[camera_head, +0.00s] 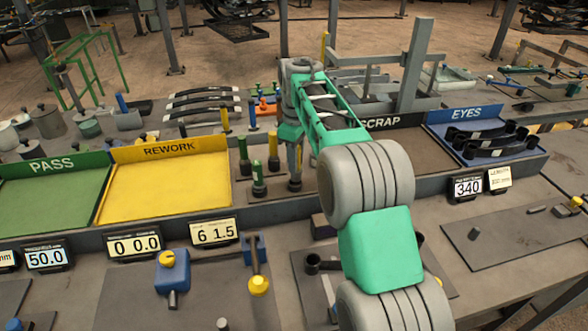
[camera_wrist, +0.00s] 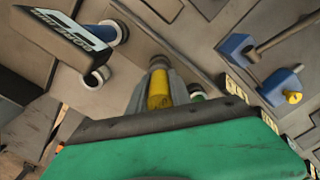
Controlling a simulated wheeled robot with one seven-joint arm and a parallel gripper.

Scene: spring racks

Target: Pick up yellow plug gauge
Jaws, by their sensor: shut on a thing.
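The yellow plug gauge (camera_wrist: 158,90) shows in the wrist view as a yellow cylinder between the grey fingers of my gripper (camera_wrist: 158,68). The fingers are shut on it. In the head view my gripper (camera_head: 295,180) points down, just right of a group of upright gauges and in front of the rack's back edge. The held gauge is mostly hidden by the fingers there, and I cannot tell whether it touches the surface below.
Close on the left stand a green gauge (camera_head: 258,180) and a yellow-topped gauge (camera_head: 273,144). The yellow REWORK tray (camera_head: 165,190) and green PASS tray (camera_head: 50,205) lie further left. The blue EYES tray (camera_head: 530,150) holds dark parts at right. Number displays line the front ledge.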

